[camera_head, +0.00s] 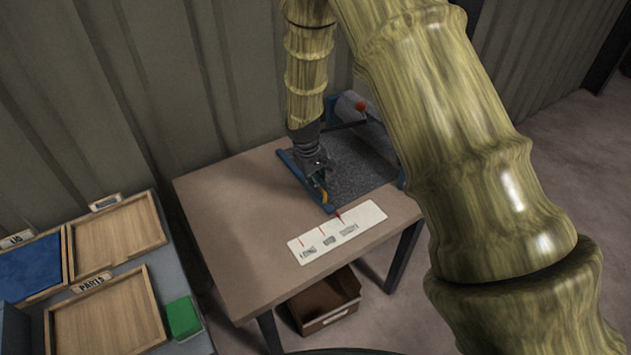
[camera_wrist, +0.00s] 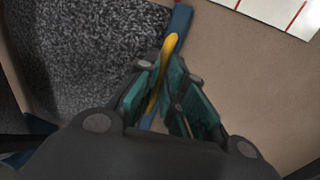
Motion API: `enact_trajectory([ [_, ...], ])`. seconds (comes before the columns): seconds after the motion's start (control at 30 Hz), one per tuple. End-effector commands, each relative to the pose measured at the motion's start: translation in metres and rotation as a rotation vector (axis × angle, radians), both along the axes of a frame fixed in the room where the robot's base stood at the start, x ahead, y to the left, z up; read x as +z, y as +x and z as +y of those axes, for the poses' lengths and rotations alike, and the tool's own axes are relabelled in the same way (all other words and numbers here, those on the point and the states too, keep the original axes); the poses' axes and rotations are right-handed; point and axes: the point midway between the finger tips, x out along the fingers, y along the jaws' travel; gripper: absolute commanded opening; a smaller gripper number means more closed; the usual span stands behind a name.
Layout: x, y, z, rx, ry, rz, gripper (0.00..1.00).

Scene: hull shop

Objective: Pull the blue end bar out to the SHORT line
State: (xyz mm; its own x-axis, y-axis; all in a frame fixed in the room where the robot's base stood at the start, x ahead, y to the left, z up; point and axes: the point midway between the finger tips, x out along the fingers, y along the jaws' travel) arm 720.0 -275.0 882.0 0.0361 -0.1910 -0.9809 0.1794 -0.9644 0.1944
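The blue end bar (camera_head: 287,158) lies along the left edge of a speckled grey sheet (camera_head: 352,165) on the table. It also shows in the wrist view (camera_wrist: 181,18), partly hidden by my fingers. A yellow handle (camera_head: 324,196) sits on the bar; it shows between my fingertips in the wrist view (camera_wrist: 170,42). My gripper (camera_head: 321,183) points down at the bar, its fingers closed around the handle. A white card (camera_head: 312,246) has several red lines and labels; the rightmost appears to read SHORT. A red pointer (camera_head: 338,213) at the bar's near end looks close to that line.
The brown tabletop (camera_head: 232,215) is clear left of the bar. A box (camera_head: 325,302) sits below. Wooden trays (camera_head: 105,318) and a green block (camera_head: 183,317) stand at left.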

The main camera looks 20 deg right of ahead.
Motion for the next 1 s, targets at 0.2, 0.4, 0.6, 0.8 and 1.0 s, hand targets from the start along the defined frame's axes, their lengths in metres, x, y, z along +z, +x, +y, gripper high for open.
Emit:
enact_trajectory([
  [0.2, 0.0, 0.001, 0.0, 0.0, 0.0, -0.001, 0.32],
  [0.4, 0.001, 0.001, 0.001, 0.002, 0.0, -0.001, 0.32],
  [0.6, 0.013, 0.001, 0.003, 0.001, -0.001, -0.001, 0.32],
  [0.8, 0.043, 0.0, 0.009, 0.002, -0.001, -0.002, 0.32],
  [1.0, 0.076, -0.001, 0.016, 0.002, 0.001, -0.003, 0.32],
])
